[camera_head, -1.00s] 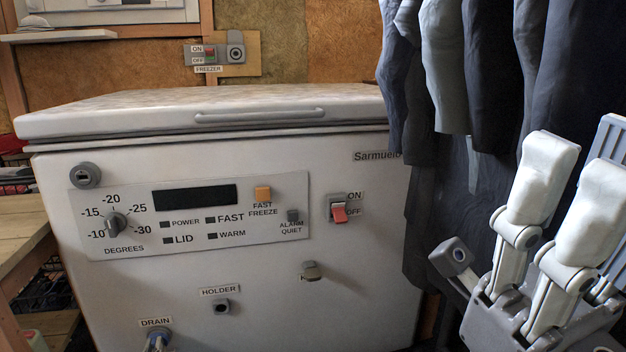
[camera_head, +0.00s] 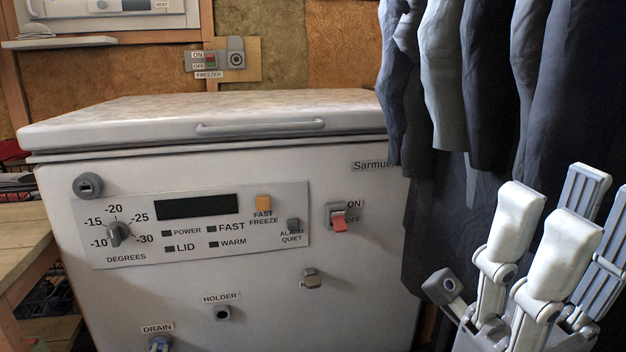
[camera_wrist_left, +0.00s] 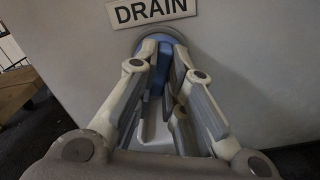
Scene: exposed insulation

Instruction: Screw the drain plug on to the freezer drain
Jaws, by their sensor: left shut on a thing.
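The freezer drain (camera_head: 159,347) is at the bottom edge of the head view, below the DRAIN label (camera_head: 157,328). In the left wrist view its grey round rim (camera_wrist_left: 194,48) shows on the white freezer front. My left gripper (camera_wrist_left: 160,62) points at the drain, its fingers close around a blue piece (camera_wrist_left: 157,57), which looks like the drain plug. The fingers hide most of it, so I cannot tell how far it sits in the drain. My right gripper (camera_head: 560,215) is at the right of the head view, raised, its fingers apart and empty.
The freezer (camera_head: 100,300) carries a dial and switch panel, and the HOLDER socket (camera_head: 222,313) looks empty. Dark clothes (camera_head: 480,90) hang beside it, behind my right gripper. A wooden bench (camera_head: 22,235) stands close on the left.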

